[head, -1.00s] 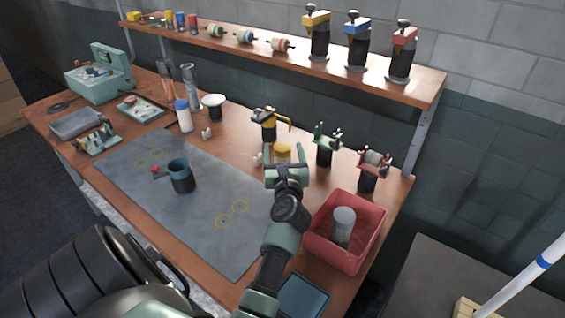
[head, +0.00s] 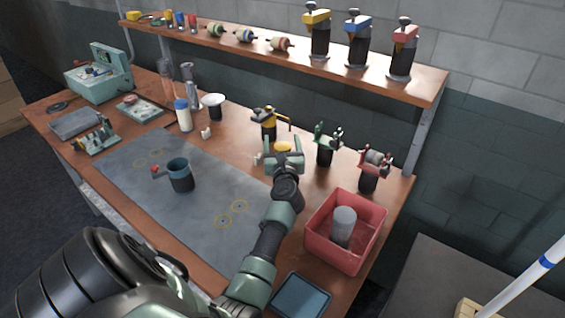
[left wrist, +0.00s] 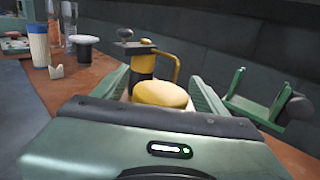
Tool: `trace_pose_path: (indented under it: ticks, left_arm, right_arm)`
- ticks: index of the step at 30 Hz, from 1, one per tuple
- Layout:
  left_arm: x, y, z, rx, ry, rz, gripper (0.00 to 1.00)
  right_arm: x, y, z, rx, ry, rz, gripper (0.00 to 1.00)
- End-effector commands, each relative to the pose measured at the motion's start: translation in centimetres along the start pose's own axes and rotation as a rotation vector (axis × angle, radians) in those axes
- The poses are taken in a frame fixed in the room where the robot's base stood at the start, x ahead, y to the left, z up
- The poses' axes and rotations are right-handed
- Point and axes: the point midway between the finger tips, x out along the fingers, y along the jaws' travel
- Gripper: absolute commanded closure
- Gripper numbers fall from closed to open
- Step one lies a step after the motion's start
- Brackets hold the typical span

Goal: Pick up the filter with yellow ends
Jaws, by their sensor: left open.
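The filter with yellow ends (head: 283,147) stands on the bench towards its back edge. Mostly its round yellow top shows; its body is hidden behind my left gripper. My left gripper (head: 283,152) is open, with one finger on each side of the filter. In the left wrist view the yellow end (left wrist: 160,94) lies between the two green fingers (left wrist: 163,95). I cannot tell whether either finger touches it. My right gripper is not in view.
A yellow clamp stand (head: 266,122) is just behind the filter, and a green one (head: 325,150) stands to its right. A red one (head: 369,175) and a red bin (head: 345,258) are farther right. Filters with other end colours (head: 244,36) lie on the shelf.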

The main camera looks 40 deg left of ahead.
Motion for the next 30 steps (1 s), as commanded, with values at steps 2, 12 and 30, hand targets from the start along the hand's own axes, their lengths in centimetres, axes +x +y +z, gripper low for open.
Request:
trace_pose_path:
  ticks: [2,12,30]
  left_arm:
    - [0.0,0.0,0.0,0.0,0.0,0.0,0.3]
    - [-0.1,0.0,0.0,0.001,0.0,0.0,1.0]
    - [0.0,0.0,7.2,-0.002,-0.003,0.001,1.0]
  right_arm:
    - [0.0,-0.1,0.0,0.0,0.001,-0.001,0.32]
    - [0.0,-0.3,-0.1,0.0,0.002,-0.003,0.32]
    - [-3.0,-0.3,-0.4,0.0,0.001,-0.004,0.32]
